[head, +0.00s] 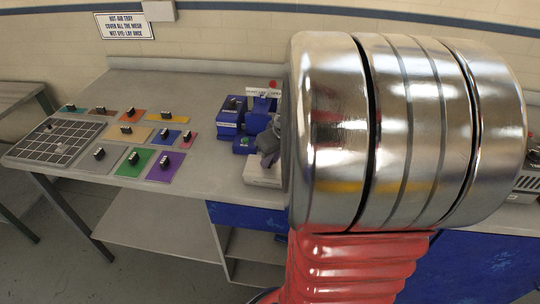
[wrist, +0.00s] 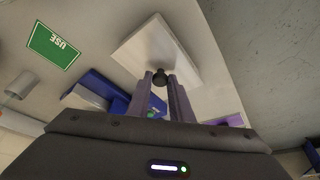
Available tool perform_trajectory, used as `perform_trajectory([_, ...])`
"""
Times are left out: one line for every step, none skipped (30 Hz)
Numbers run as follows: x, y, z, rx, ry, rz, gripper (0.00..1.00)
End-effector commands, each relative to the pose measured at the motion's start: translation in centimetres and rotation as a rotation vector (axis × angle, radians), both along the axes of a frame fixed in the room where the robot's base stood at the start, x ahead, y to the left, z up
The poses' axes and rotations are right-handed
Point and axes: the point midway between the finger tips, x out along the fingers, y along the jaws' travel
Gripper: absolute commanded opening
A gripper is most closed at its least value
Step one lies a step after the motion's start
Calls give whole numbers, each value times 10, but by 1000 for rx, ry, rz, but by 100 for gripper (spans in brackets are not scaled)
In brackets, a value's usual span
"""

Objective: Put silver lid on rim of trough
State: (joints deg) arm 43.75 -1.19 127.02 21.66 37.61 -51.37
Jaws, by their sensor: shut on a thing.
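The silver lid looks like a pale flat slab with a dark knob; it is below my gripper in the head view (head: 263,173) and beyond the fingers in the wrist view (wrist: 150,45). My gripper (wrist: 160,76) is shut on its dark knob. In the head view the gripper (head: 268,158) is at the bench's front edge, partly hidden by my arm. I cannot tell whether the lid touches the bench. Blue box-like units (head: 231,117) stand just behind the gripper; one may be the trough, but its rim is not clear.
A sign (head: 124,26) hangs on the wall. My arm hides the bench's right part.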

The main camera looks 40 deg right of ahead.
Motion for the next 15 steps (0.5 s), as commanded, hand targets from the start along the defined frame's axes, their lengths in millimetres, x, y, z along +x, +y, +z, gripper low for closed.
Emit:
perform_trajectory([0,0,0,0,0,0,0])
perform_trajectory([0,0,0,0,0,0,0])
perform_trajectory([0,0,0,0,0,-1,0])
perform_trajectory([0,0,0,0,0,-1,0])
perform_trajectory([0,0,0,0,0,-1,0])
perform_trajectory([0,0,0,0,0,-1,0])
perform_trajectory([0,0,0,0,0,-1,0])
perform_trajectory([0,0,0,0,0,-2,0])
perform_trajectory([0,-1,0,0,0,-2,0])
perform_trajectory([0,-1,0,0,0,-2,0])
perform_trajectory([0,-1,0,0,0,-2,0])
perform_trajectory([0,-1,0,0,0,-2,22])
perform_trajectory([0,-1,0,0,0,-2,24])
perform_trajectory([0,0,0,0,0,-2,26])
perform_trajectory([0,0,0,0,0,-2,29])
